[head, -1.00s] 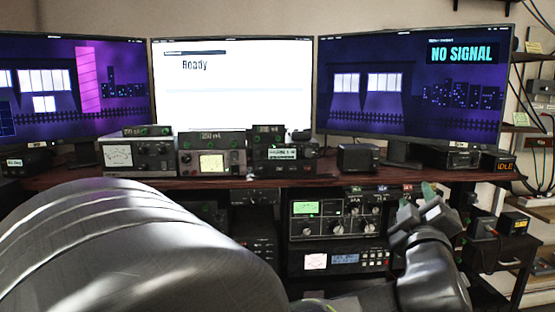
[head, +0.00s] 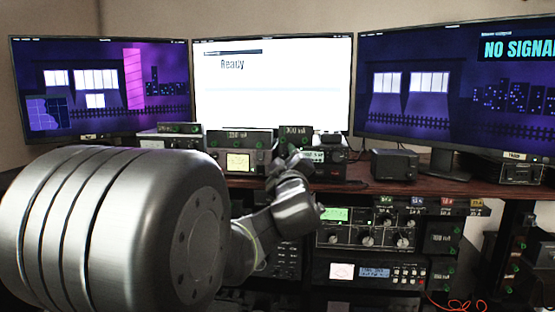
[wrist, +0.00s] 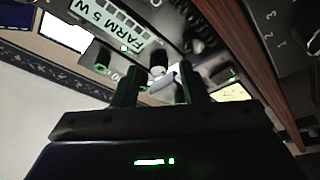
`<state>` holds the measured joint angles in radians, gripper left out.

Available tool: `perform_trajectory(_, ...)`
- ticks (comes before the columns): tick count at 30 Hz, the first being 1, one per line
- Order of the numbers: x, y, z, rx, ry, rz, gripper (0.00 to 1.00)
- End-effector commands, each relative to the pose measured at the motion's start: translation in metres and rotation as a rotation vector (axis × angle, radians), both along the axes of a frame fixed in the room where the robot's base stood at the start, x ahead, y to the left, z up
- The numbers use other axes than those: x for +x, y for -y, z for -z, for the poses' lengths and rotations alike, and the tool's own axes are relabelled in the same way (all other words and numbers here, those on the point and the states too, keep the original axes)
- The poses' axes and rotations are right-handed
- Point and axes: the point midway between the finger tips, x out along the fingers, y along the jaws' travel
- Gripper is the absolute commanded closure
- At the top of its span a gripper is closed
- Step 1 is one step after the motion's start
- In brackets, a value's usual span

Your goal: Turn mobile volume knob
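The mobile radio (head: 328,171) is a black unit on the desk below the middle monitor, with a pale display partly hidden by my gripper (head: 284,160). In the wrist view the pale display (wrist: 124,44) reads FARM 5 W. A small dark knob with a pale part (wrist: 158,72) sticks out beside the display. In the wrist view my gripper (wrist: 160,84) has its two green fingers apart, with the knob in line with the gap between them. I cannot tell whether either finger touches it.
Three monitors stand behind; the middle one (head: 272,85) reads Ready. A radio with a yellowish meter (head: 239,162) stands left of my gripper. A black box (head: 393,165) stands to the right. Below the desk edge (head: 440,188) is a rack radio with several knobs (head: 370,230).

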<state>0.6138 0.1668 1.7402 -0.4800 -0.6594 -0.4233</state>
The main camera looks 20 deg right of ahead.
Motion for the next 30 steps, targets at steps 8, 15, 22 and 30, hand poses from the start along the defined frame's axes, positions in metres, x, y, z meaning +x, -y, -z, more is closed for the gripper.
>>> perform_trajectory(8, 0.0005, 0.0002, -0.0002, 0.0, 0.0, 0.0, 0.66)
perform_trajectory(15, 0.0003, 0.0003, -0.0001, 0.0, 0.0, 0.0, 1.0)
perform_trajectory(22, 0.0005, 0.0, 0.0014, 0.018, 0.011, 0.0, 1.0)
perform_trajectory(30, 0.001, -0.0014, 0.0051, 0.13, 0.082, -0.001, 1.0)
